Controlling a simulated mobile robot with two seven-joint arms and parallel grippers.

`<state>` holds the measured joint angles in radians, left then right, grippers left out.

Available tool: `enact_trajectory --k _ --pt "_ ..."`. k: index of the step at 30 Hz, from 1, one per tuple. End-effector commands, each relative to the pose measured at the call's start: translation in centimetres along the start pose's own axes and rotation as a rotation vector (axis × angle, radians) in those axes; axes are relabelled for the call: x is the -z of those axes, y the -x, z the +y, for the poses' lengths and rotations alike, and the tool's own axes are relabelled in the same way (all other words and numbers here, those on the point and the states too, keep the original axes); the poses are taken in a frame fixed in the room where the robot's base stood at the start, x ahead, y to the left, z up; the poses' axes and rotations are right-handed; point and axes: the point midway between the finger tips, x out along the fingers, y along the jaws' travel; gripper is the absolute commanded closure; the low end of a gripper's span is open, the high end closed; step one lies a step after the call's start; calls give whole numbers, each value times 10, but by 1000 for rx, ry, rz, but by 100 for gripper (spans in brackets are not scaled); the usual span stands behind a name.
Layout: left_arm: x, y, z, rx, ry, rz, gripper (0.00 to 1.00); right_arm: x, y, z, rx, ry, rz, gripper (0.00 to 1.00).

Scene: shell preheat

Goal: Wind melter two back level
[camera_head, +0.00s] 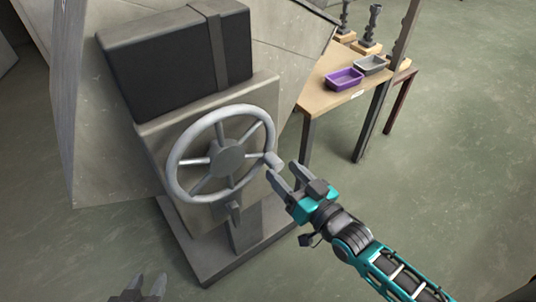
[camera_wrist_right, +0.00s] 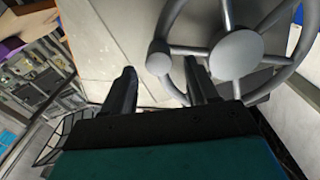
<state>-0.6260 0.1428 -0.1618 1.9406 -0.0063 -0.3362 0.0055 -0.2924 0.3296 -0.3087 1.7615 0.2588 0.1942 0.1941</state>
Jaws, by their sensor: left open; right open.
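A grey handwheel (camera_head: 220,155) with several spokes and a round hub is mounted on the front of a grey melter housing (camera_head: 262,97). Its handle knob (camera_head: 273,160) is at the right side of the rim. My right gripper (camera_head: 285,176) is open, its fingers just below and right of the knob. In the right wrist view the open fingers (camera_wrist_right: 163,85) point towards the wheel (camera_wrist_right: 172,20), with the knob (camera_wrist_right: 158,57) ahead between them; I cannot tell whether they touch it. My left gripper (camera_head: 141,286) is open at the bottom edge, away from the wheel. No number shows on the melter.
A black box (camera_head: 165,62) with a strap sits on the housing. A dark base (camera_head: 215,262) stands below. A wooden table (camera_head: 320,92) at the upper right holds a purple tray (camera_head: 344,79) and a grey tray (camera_head: 371,65). The floor at right is clear.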

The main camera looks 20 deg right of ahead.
Motion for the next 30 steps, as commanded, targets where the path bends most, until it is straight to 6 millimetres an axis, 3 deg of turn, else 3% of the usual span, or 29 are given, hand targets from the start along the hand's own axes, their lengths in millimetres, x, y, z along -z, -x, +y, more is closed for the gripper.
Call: enact_trajectory --k 6,12,24,30 --pt "-2 -2 0 0 0 0 57 0 -42 0 0 1 1 42" --pt "-3 -2 0 -1 0 1 57 0 -65 0 -1 1 0 42" --pt "-3 -3 1 -2 0 1 57 -1 -71 0 -1 1 -3 42" --pt "-3 -3 1 -2 0 1 57 -1 -71 0 -1 1 -2 60"
